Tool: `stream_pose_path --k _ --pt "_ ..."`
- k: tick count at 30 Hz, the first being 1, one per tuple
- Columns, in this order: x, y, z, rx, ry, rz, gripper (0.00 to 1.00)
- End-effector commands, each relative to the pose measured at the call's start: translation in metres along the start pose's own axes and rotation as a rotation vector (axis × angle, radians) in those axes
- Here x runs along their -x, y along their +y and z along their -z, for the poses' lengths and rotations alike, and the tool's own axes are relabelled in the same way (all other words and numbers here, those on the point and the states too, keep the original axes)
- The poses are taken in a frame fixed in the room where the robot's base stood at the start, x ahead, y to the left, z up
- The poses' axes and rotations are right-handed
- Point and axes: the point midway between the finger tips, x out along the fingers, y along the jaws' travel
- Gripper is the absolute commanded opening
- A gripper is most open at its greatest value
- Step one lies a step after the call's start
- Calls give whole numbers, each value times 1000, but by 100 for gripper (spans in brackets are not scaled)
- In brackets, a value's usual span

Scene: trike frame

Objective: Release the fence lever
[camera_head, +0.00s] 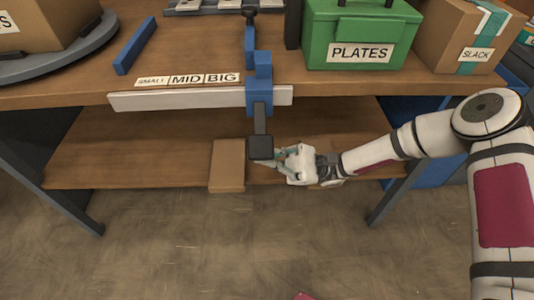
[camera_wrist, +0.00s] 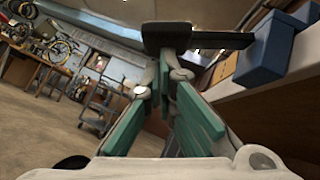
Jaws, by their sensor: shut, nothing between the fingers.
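The blue fence (camera_head: 260,70) sits on the white rail (camera_head: 180,99) along the table's front edge, at the right end of the SMALL, MID, BIG scale. Its dark lever (camera_head: 260,118) sticks out from the front of the fence and ends in a black block (camera_head: 261,148). My gripper (camera_head: 280,156) is shut and empty, just right of the black block. In the wrist view, the lever (camera_wrist: 215,41) and its block cross above my fingertips (camera_wrist: 165,65), and the fence (camera_wrist: 265,52) is at the right. I cannot tell whether the fingers touch the block.
A scale strip (camera_head: 190,79) lies behind the rail. A green PLATES box (camera_head: 360,38) and a SLACK carton (camera_head: 468,35) stand at the back right. A round turntable (camera_head: 60,65) is at the left. A lower shelf (camera_head: 120,165) holds a brown board (camera_head: 227,165). The floor in front is mostly clear.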

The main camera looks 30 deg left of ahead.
Motion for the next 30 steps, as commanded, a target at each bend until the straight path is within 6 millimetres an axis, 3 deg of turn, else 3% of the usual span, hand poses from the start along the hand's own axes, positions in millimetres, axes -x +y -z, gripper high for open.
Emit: stream_pose_path --k 17,30 --pt "-8 3 -8 -73 -1 75 0" --pt "-32 9 -33 -278 -3 281 0"
